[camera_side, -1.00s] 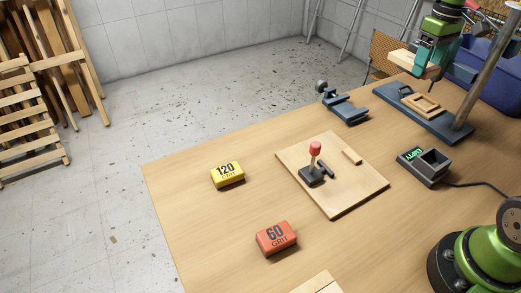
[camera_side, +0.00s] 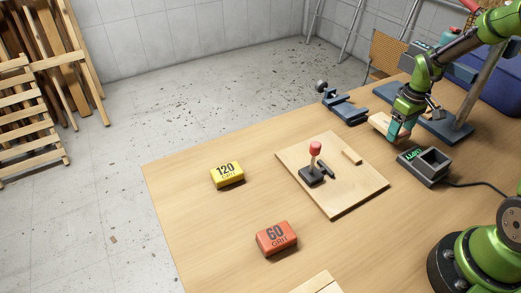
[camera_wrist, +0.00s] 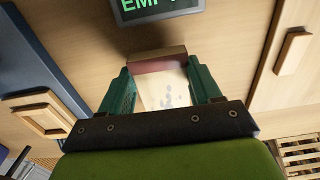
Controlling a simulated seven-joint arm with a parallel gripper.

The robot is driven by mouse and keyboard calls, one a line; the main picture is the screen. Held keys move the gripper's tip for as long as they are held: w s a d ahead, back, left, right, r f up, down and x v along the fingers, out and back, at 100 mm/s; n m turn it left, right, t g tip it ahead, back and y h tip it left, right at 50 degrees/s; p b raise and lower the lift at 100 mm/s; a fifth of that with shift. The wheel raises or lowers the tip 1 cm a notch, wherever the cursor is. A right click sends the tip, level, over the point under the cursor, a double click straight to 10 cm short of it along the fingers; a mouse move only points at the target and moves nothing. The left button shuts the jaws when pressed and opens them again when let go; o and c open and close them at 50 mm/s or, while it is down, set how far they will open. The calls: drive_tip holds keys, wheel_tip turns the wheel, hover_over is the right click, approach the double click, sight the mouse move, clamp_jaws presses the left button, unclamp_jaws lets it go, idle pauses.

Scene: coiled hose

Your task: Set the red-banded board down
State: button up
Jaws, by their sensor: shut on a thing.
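My gripper (camera_side: 398,132) is shut on a pale wooden board (camera_side: 379,121), near the right side of the workbench in the side view. In the wrist view the teal fingers of my gripper (camera_wrist: 160,82) press on the board's two sides. A dull red band (camera_wrist: 157,65) crosses the board (camera_wrist: 165,92) near its far end, with grey smudges on the pale face. The board is low over the bench, between the blue press base and the grey display box; I cannot tell whether it touches the bench.
The grey box (camera_side: 423,167) with a green display reading "EMPTY" is just in front. The blue press base (camera_side: 455,133) and a blue clamp (camera_side: 345,108) lie behind. A wooden panel with a red-knobbed lever (camera_side: 315,150) is left. Sanding blocks (camera_side: 227,174) (camera_side: 276,238) are farther left.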

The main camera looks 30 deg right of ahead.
drive_tip(key=shift+f, duration=1.2)
drive_tip(key=o, duration=1.1)
drive_tip(key=shift+f, duration=0.1)
drive_tip(key=shift+c, duration=0.2)
